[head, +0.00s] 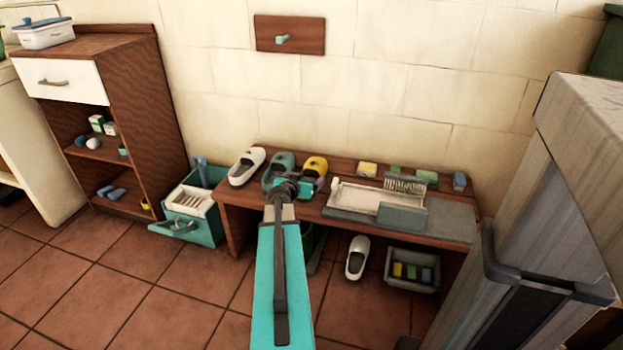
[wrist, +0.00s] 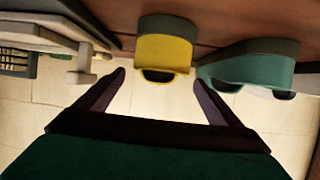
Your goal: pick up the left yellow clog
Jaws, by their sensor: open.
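One yellow clog (head: 316,164) stands on the brown bench (head: 235,195), right of a teal clog (head: 283,161) and a white clog (head: 246,166). I see no second yellow clog. My gripper (head: 297,188) is at the front of the yellow and teal clogs, and my arm hides part of both. In the wrist view, which looks upside down, my gripper (wrist: 158,77) is open and empty. The yellow clog (wrist: 163,47) lies ahead, roughly centred between the fingertips. The teal clog (wrist: 245,68) is close beside the right-hand finger. Contact cannot be told.
A white rack (head: 365,200) on a grey mat stands on the bench to the right, close to the left-hand finger in the wrist view (wrist: 85,62). Another white clog (head: 357,257) and a grey bin (head: 413,268) are under the bench. A teal crate (head: 207,230) stands left.

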